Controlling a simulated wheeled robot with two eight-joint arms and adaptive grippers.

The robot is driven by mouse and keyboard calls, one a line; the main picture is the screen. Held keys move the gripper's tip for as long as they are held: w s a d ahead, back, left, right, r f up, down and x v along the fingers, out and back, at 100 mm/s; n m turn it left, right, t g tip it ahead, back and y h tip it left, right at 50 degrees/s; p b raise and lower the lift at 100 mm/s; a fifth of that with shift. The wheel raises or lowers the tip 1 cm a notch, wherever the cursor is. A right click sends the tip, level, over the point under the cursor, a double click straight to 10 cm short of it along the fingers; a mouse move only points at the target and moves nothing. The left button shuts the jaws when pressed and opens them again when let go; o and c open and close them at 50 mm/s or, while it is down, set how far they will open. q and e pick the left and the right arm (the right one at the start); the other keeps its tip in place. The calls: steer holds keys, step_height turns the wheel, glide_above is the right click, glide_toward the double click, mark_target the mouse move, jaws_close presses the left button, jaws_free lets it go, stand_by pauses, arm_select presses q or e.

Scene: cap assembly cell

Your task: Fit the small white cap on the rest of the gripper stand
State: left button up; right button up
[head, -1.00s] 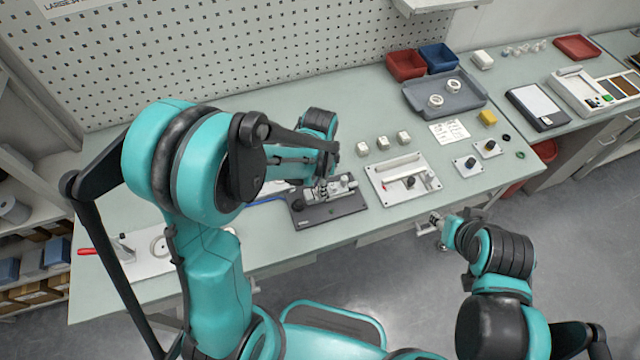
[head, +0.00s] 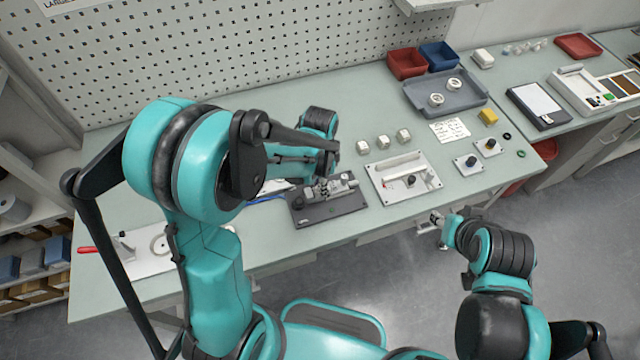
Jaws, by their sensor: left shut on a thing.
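The gripper stand is a dark base plate (head: 330,210) near the table's front edge, with light grey metal parts (head: 342,184) on top. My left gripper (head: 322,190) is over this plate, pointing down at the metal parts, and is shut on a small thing. That thing, the small white cap by the task, is too small and too covered to make out. I cannot tell whether it touches the stand. My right gripper (head: 436,217) hangs in front of the table edge, away from the stand; its fingers are too small to read.
Several small white blocks (head: 383,142) stand behind a white fixture plate (head: 428,183) right of the stand. Two small plates with knobs (head: 467,164) lie farther right. A grey tray (head: 415,98) with white rings, red bin (head: 406,64) and blue bin (head: 438,57) are behind.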

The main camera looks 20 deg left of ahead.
arm_select(q)
steer(key=shift+f, duration=0.1)
stand_by(0.3)
steer(key=o, duration=0.7)
step_height(320, 180, up, 12)
steer(key=s+a+n+t+b, duration=0.1)
steer(key=s+n+t, duration=0.1)
steer(key=s+n, duration=0.1)
steer(key=s+a+n+t+b, duration=0.1)
steer(key=s+a+n+t, duration=0.1)
steer(key=s+n+t, duration=0.1)
steer(key=s+a+n+t+b, duration=0.1)
steer(key=s+n+t, duration=0.1)
steer(key=s+n, duration=0.2)
steer(key=shift+s+a+n, duration=0.2)
steer(key=shift+a+n, duration=0.2)
steer(key=shift+n, duration=0.2)
